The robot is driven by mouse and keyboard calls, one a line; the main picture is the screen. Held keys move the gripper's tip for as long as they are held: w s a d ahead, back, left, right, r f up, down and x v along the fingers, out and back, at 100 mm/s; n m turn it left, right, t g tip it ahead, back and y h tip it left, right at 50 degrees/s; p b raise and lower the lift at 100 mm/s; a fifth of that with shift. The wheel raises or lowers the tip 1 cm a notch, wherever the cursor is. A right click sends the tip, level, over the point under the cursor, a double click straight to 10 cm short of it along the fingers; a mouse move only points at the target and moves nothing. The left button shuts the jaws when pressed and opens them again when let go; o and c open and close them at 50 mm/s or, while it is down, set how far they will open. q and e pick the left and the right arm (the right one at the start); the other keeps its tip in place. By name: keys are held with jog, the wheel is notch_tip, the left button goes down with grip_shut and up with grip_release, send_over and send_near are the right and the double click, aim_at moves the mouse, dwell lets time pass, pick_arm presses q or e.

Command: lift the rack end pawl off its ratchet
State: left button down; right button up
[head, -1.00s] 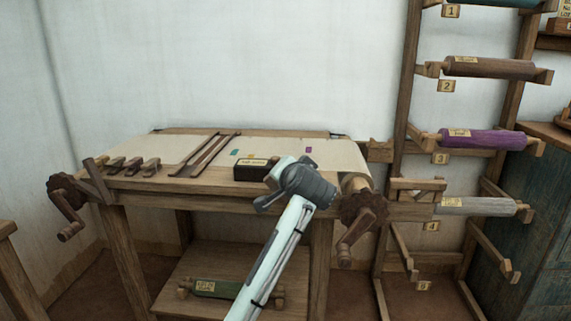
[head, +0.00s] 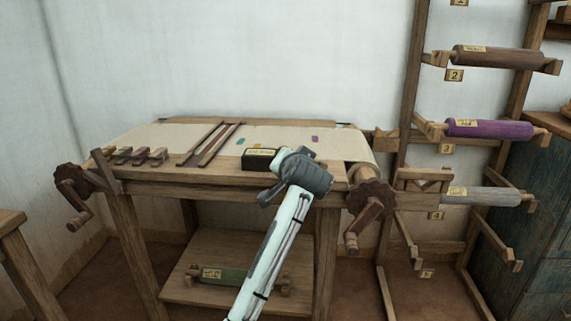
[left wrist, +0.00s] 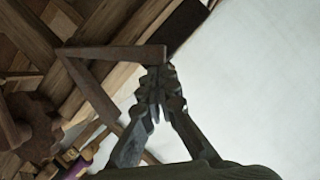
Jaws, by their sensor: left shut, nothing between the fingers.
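The rack-end ratchet (head: 369,203) is a dark toothed wheel at the table's right end, with a crank below it. I cannot make out its pawl in the head view. In the left wrist view, a brown angled bar (left wrist: 110,52) that looks like the pawl stands near a dark round part (left wrist: 35,122), perhaps the ratchet. My left gripper (head: 304,174) is left of the ratchet in the head view, its fingertips unclear there. In the left wrist view the gripper (left wrist: 155,80) is shut and empty, its tips close to the bar's end; I cannot tell whether they touch.
The loom table carries cream cloth (head: 280,137), a black labelled box (head: 261,159) and dark sticks (head: 210,145). Another ratchet and crank (head: 72,190) are at the left end. A rack with purple (head: 488,129), brown (head: 495,57) and grey rolls (head: 487,196) stands at right.

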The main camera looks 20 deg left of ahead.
pick_arm(q)
jog(key=v, duration=1.1)
jog(key=shift+s+d, duration=0.25)
jog(key=shift+r, duration=0.1)
